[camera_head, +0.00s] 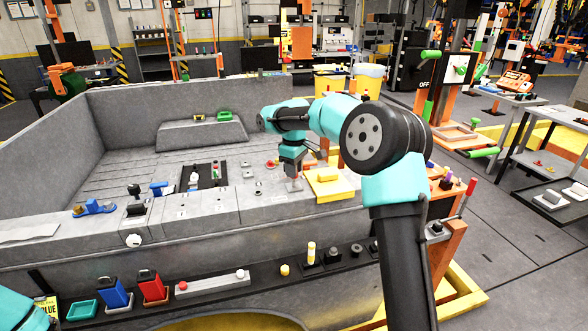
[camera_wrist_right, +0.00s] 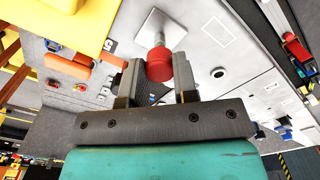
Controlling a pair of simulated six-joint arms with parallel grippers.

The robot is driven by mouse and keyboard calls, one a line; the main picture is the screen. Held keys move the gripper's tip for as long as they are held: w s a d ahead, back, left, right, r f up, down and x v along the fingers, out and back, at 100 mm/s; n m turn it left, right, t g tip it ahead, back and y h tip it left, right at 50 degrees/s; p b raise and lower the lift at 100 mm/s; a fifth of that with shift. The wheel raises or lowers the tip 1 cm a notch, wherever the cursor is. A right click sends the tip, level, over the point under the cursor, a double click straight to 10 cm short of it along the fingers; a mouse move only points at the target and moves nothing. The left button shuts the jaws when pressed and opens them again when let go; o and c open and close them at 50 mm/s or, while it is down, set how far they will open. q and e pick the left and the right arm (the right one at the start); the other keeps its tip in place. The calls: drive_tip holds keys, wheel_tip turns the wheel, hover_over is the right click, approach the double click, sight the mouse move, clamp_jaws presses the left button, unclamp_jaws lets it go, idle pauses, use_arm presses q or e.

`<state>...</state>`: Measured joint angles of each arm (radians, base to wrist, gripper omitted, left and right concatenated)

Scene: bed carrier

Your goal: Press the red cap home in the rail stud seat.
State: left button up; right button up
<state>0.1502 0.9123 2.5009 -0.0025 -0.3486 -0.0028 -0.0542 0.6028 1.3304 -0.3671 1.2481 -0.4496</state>
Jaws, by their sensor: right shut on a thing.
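The red cap (camera_wrist_right: 159,66) is between the two fingers of my right gripper (camera_wrist_right: 157,84), which is shut on it. Beyond the cap, in line with it, is a pale square plate (camera_wrist_right: 150,28), seemingly the stud seat. The cap hides part of the plate, so I cannot tell whether they touch. In the head view my right gripper (camera_head: 293,176) points down over the grey rail top, just left of a yellow block (camera_head: 328,184); the cap is hard to make out there. My left gripper is out of view; only a bit of its arm shows at bottom left.
The yellow block stands close to the right gripper. A black panel (camera_head: 186,186) and a blue handle (camera_head: 96,207) sit on the rail to the left. A lower shelf carries red and blue blocks (camera_head: 114,292) and a yellow peg (camera_head: 311,252).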

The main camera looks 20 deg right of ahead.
sight(294, 182)
drive_tip(key=shift+f, duration=1.7)
idle(0.6)
drive_tip(key=shift+r, duration=0.2)
drive_tip(key=shift+r, duration=0.95)
drive_tip(key=shift+r, duration=0.2)
drive_tip(key=shift+f, duration=1.3)
idle(1.1)
drive_tip(key=o, duration=1)
drive_tip(key=shift+c, duration=0.2)
wheel_tip(294, 182, up, 17)
drive_tip(key=shift+r, duration=0.15)
